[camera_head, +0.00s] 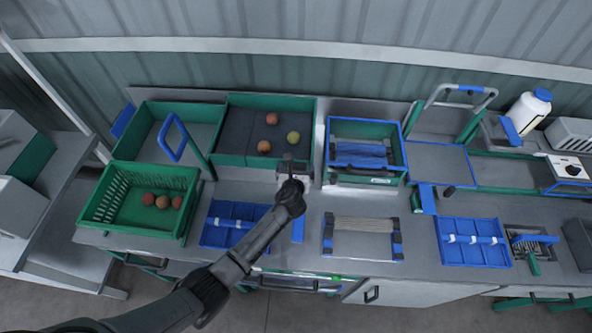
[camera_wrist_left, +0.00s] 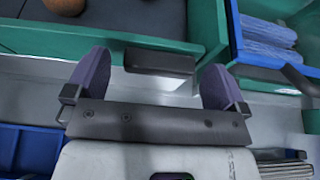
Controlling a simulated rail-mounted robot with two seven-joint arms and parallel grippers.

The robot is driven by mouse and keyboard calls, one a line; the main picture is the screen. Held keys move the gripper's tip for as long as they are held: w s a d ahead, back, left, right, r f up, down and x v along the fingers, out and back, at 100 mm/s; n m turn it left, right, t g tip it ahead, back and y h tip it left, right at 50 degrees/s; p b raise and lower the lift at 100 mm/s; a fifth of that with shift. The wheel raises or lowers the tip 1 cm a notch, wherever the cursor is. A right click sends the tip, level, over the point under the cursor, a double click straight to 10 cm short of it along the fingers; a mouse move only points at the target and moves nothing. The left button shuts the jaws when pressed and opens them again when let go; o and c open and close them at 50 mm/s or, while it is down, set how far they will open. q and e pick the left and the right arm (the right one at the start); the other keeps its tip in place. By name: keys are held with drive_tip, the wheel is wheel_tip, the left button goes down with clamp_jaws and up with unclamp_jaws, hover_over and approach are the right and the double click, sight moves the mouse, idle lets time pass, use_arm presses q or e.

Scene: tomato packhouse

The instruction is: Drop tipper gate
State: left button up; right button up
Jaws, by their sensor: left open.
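The green tipper tray (camera_head: 316,122) has a dark floor and holds an orange-red tomato (camera_head: 271,118), an orange one (camera_head: 264,147) and a yellow-green one (camera_head: 293,137). In the left wrist view, its green front wall (camera_wrist_left: 110,42), seemingly the gate, stands upright and carries a dark grip block (camera_wrist_left: 160,62). My left gripper (camera_head: 293,163) is at the tray's front right. In the left wrist view, the open fingers of my left gripper (camera_wrist_left: 154,76) lie either side of the block, with no clear contact. My right gripper is out of view.
A slatted green crate (camera_head: 105,195) with several tomatoes stands front left. A blue loop handle (camera_head: 172,137) rises left of the tipper. A green bin with blue bundles (camera_head: 358,155) stands close on the right. Blue divided trays (camera_head: 470,242) lie along the bench front.

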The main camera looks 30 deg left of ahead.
use_arm(q)
drive_tip(key=c, duration=0.9)
drive_tip(key=shift+s+d+f+t+y+b, duration=0.15)
drive_tip(key=shift+s+f+t+y+b, duration=0.65)
drive_tip(key=shift+b, duration=2.45)
drive_tip(key=shift+s+d+f+t+b, duration=0.15)
drive_tip(key=shift+t+b, duration=1.3)
drive_tip(key=shift+b, duration=1.75)
drive_tip(key=shift+s+d+f+t+y+b, duration=0.35)
drive_tip(key=shift+t+b, duration=0.8)
drive_tip(key=shift+b, duration=2.1)
drive_tip(key=shift+a+f, duration=0.15)
drive_tip(key=shift+f, duration=0.05)
drive_tip(key=o, duration=0.9)
